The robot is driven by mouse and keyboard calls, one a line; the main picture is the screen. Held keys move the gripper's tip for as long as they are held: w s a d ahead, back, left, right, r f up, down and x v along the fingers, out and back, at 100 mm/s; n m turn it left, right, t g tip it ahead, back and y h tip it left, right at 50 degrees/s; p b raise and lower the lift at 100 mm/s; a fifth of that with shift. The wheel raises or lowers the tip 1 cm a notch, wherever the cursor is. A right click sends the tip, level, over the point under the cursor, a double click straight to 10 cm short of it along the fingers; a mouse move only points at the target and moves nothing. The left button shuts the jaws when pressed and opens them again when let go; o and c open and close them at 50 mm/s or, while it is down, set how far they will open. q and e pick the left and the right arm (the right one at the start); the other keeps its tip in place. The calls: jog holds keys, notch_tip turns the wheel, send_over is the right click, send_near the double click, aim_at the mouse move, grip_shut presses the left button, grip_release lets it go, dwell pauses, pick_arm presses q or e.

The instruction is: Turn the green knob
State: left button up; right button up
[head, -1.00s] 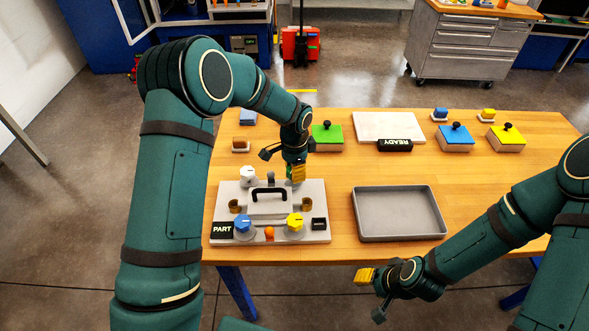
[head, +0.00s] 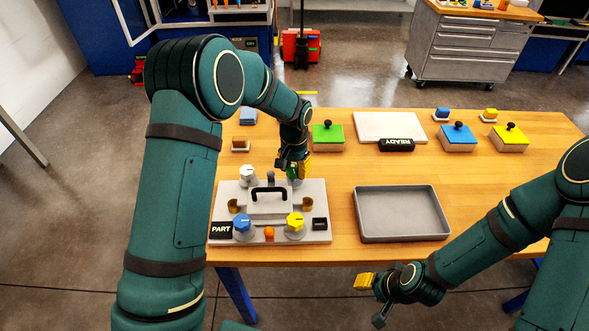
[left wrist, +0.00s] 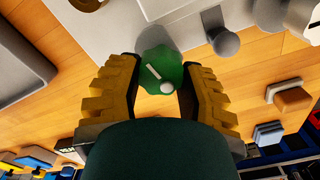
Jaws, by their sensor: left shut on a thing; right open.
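The green knob (left wrist: 157,66) with a white pointer line is at the back right of the grey panel (head: 316,215). In the left wrist view it sits between the two yellow fingers of my left gripper (left wrist: 160,75), which is shut on it from above. In the head view, my left gripper (head: 297,172) mostly hides the knob. My right gripper (head: 372,287) is open and empty, in front of the table's near edge.
The panel also bears a white knob (head: 246,173), a blue knob (head: 244,223), a yellow knob (head: 295,222), an orange button (head: 269,234) and a black handle (head: 269,190). A grey tray (head: 401,239) lies to the right. Lidded blocks and a white board (head: 391,127) stand behind.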

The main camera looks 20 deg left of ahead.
pick_arm(q)
jog(key=n, duration=0.4)
jog(key=shift+a+n, duration=0.1)
jog(key=shift+n, duration=0.2)
jog(key=n, duration=0.3)
jog(key=shift+s+n, duration=0.1)
jog(key=shift+n, duration=0.2)
jog(key=n+p, duration=0.1)
jog(key=n, duration=0.2)
jog(key=shift+a+n, duration=0.15)
jog(key=shift+n, duration=0.15)
jog(key=shift+s+f+n+p, duration=0.1)
jog(key=shift+n+p, duration=0.4)
jog(key=shift+n, duration=1.4)
jog(key=o, duration=1.2)
